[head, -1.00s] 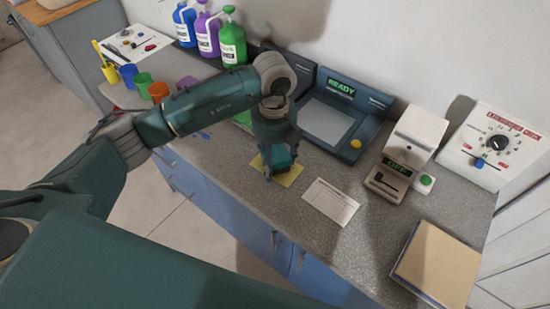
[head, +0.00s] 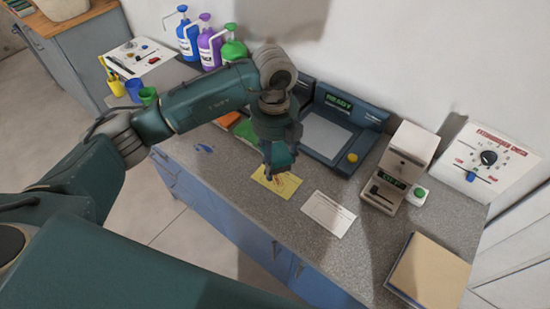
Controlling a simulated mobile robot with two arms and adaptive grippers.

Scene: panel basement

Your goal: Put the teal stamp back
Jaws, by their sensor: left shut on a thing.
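My left gripper (head: 276,152) is shut on the teal stamp (head: 284,156), which shows between and beside its fingers. The gripper covers much of the stamp. The stamp is held just above and behind a yellow note (head: 279,186) on the grey counter. The note carries a reddish mark on its uncovered part. Whether the stamp's underside touches anything is hard to tell. My right gripper is not in view.
Orange and green flat items (head: 229,120) lie left of the gripper, partly behind my arm. A blue-grey machine (head: 333,130) stands behind. A white printed card (head: 328,214) lies right. Bottles (head: 210,45) stand at the back left. The counter's front is clear.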

